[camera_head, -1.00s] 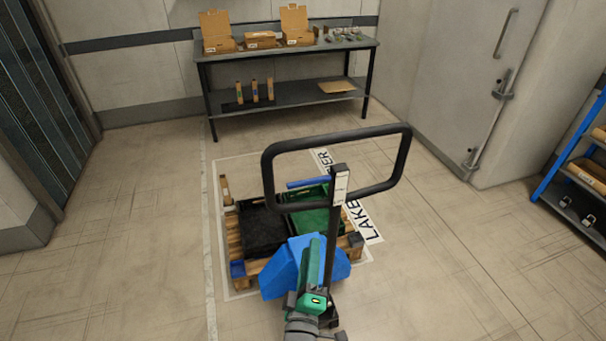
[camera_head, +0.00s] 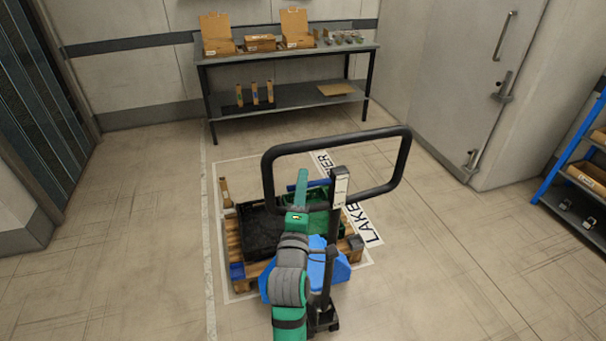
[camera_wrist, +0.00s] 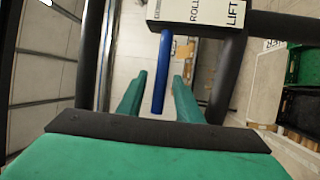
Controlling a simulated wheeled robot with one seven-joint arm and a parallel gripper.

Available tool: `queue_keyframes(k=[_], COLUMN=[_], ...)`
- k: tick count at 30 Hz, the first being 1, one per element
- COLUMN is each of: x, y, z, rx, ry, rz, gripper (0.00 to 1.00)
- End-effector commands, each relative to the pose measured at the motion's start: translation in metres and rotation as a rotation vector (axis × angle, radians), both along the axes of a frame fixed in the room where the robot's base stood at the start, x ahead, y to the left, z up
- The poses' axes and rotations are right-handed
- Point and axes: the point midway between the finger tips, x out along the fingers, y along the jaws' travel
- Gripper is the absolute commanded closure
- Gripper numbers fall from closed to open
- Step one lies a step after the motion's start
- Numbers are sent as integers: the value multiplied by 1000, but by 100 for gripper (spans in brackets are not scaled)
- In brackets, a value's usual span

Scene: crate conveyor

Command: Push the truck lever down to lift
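The truck's blue lever (camera_wrist: 161,80) sticks out from the post beside the white label with "ROLL" and "LIFT" (camera_wrist: 198,12). In the head view the lever (camera_head: 321,182) is level and partly hidden by my arm. My gripper (camera_wrist: 159,77) is open in the wrist view, its two green fingers apart with the lever showing between them. I cannot tell whether they touch it. In the head view my gripper (camera_head: 301,177) is raised at the left of the post. The truck's black loop handle (camera_head: 404,160) rises around the post, with its blue body (camera_head: 340,270) below.
A wooden pallet (camera_head: 234,243) with a black crate (camera_head: 262,232) and a green crate (camera_head: 313,220) stands ahead of the truck. A grey table (camera_head: 290,56) with boxes is at the back wall. A blue rack (camera_head: 571,150) is at the right. Floor on both sides is clear.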

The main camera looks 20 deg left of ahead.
Motion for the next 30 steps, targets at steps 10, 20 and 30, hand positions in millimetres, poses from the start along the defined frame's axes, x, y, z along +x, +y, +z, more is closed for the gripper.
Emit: queue_keyframes(k=[10, 20, 30], x=[36, 39, 39], y=[7, 8, 8], z=[7, 7, 7], rx=[1, 1, 0], ry=[0, 0, 0], rz=[0, 0, 1], gripper=[68, 68, 100])
